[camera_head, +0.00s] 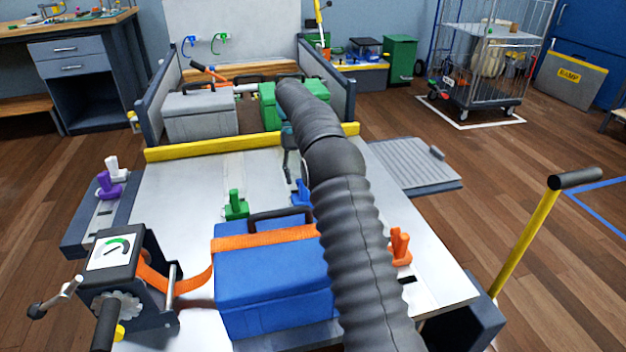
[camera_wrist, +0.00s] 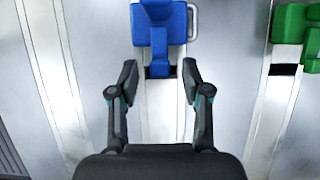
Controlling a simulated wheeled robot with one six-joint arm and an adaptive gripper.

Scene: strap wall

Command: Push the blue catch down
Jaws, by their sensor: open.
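The blue catch (camera_head: 301,192) stands on the pale metal deck, partly hidden behind my dark arm in the head view. In the wrist view the blue catch (camera_wrist: 160,28) is at the top centre, with a narrow stem reaching down over a dark slot. My gripper (camera_wrist: 160,78) is open, its two dark fingers spread either side of the lower end of the blue stem. I see nothing between the fingertips but part of that stem and the deck. I cannot tell whether a finger touches it. In the head view my arm hides most of the gripper.
A green catch (camera_head: 236,206) stands left of the blue one, and an orange catch (camera_head: 400,247) to the right. A blue box (camera_head: 270,285) under an orange strap (camera_head: 262,239) sits in front. A yellow bar (camera_head: 225,145) crosses behind. A strap winch (camera_head: 125,275) stands at front left.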

